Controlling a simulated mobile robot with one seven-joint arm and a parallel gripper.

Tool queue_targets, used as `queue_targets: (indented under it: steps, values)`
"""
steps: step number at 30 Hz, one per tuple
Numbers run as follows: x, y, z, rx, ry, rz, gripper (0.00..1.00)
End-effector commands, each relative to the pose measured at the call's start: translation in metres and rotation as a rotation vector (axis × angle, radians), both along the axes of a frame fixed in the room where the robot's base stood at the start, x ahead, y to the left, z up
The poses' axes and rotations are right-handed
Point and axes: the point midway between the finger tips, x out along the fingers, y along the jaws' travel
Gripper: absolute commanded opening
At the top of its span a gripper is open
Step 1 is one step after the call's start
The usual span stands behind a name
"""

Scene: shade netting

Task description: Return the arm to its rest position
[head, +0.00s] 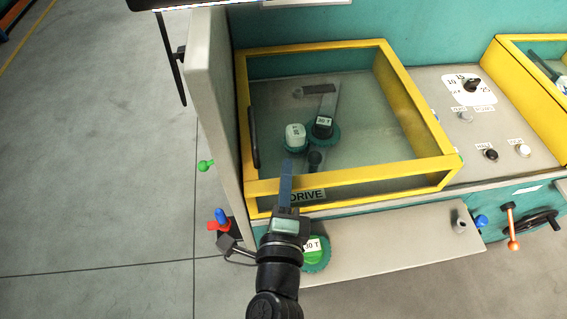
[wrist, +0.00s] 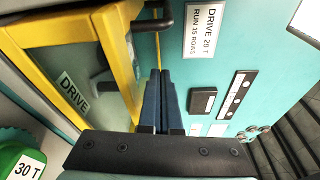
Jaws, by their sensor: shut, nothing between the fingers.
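My gripper (head: 286,168) is shut and empty, its blue fingers together, in front of the yellow-framed guard window (head: 350,183) marked DRIVE in the head view. In the wrist view the closed fingertips (wrist: 164,74) point at the teal machine panel, just right of the yellow frame (wrist: 112,50) and below a dark handle (wrist: 152,24). I cannot tell if the fingertips touch anything. My arm extends up from the bottom of the head view and partly covers a green gear labelled 30 T (head: 316,255).
Gears (head: 323,128) sit behind the clear window. A grey shelf (head: 390,240) runs along the machine's front. A red and blue knob (head: 220,220), a green knob (head: 206,165) and a handwheel (head: 530,226) stick out. The concrete floor (head: 100,150) at left is clear.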

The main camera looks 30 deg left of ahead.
Motion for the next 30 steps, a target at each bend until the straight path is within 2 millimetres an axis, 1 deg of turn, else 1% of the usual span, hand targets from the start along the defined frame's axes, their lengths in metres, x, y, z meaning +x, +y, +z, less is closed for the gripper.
queue_targets:
  steps: [1,7,12,15,23,25,26,28,29,30]
  values:
    - [-0.01,-0.003,-0.004,0.001,0.003,0.001,0.0]
    - [-0.039,-0.016,-0.001,-0.002,0.001,0.001,0.0]
    - [-0.054,-0.023,0.001,0.0,0.001,0.0,0.0]
    - [-0.057,-0.026,0.002,-0.002,-0.001,0.0,0.0]
    - [-0.059,-0.026,0.004,-0.001,-0.002,0.0,0.0]
    - [-0.056,-0.027,0.008,-0.012,-0.014,0.0,0.0]
    - [-0.053,-0.027,0.012,-0.027,-0.03,-0.001,0.0]
    - [-0.042,-0.029,0.028,-0.083,-0.09,-0.003,0.0]
    - [-0.036,-0.029,0.037,-0.119,-0.125,-0.005,0.0]
    - [-0.026,-0.031,0.053,-0.177,-0.181,-0.01,0.0]
